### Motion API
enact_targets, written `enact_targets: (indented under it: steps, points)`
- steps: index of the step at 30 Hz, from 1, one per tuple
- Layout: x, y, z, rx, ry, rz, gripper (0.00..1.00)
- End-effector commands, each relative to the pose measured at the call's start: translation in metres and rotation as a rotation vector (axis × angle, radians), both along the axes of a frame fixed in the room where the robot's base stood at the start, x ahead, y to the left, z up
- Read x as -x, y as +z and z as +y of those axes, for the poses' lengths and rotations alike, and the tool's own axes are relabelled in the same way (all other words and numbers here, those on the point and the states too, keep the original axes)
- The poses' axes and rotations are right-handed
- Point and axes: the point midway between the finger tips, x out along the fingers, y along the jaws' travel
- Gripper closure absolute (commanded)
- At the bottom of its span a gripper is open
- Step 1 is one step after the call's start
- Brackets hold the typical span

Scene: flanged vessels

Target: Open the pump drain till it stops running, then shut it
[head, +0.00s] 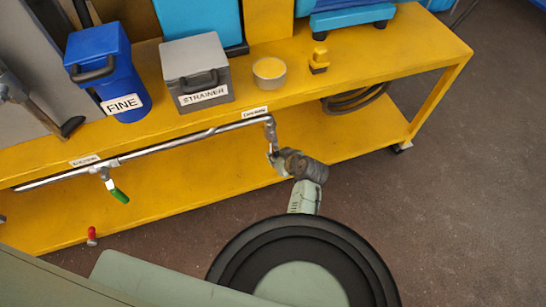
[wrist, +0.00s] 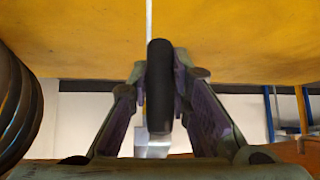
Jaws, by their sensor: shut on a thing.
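My gripper (head: 275,160) is at the right end of a grey pipe (head: 190,138), below the shelf edge. In the wrist view my gripper (wrist: 160,78) has its two fingers on either side of a dark, rounded handle (wrist: 158,95), and it is shut on it. A thin pale stem shows beyond the handle. In the head view the gripper and wrist hide the handle. The small label (head: 255,112) above this pipe end is too small to read surely. No running liquid can be made out.
A green-handled valve (head: 118,195) hangs from the pipe's left part, with a red handle (head: 92,236) lower left. On the yellow bench (head: 430,50) stand a blue FINE bin (head: 95,60), a grey STRAINER box (head: 197,68) and a small cup (head: 269,72). Floor at right is clear.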

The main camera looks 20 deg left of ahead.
Motion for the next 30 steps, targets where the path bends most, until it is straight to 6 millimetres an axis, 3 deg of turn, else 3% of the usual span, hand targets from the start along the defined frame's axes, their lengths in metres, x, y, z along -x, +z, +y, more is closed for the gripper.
enact_targets:
  steps: [18,19,27,30]
  points:
    - [-0.0019,-0.0003,-0.0034,0.036,0.0,-0.024,1.0]
    - [-0.002,-0.0003,-0.0034,0.036,0.0,-0.024,0.8]
    - [-0.0019,-0.0003,-0.0029,0.035,-0.001,-0.022,0.62]
    - [-0.0018,-0.0003,-0.0026,0.034,0.0,-0.023,0.61]
